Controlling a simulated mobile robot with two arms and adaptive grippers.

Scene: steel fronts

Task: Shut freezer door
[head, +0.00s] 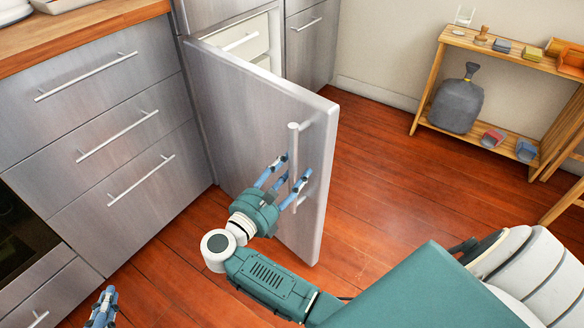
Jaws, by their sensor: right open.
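The freezer door (235,110) is a steel front that stands wide open, swung out from the cabinet row. A light vertical bar handle (293,140) is on its outer face near the free edge. My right gripper (291,172) is open at the handle, with fingers on both sides of the bar. I cannot tell if they touch it. White drawers (246,38) show inside the freezer, partly hidden behind the door. My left gripper (103,308) is only partly in view at the bottom left, away from the door, and its jaw state is unclear.
Steel drawers (110,130) with bar handles stand left of the door under a wooden countertop (90,28). A wooden shelf (510,60) with a grey sack (457,103) and small items stands at the right. The wooden floor (375,150) between door and shelf is clear.

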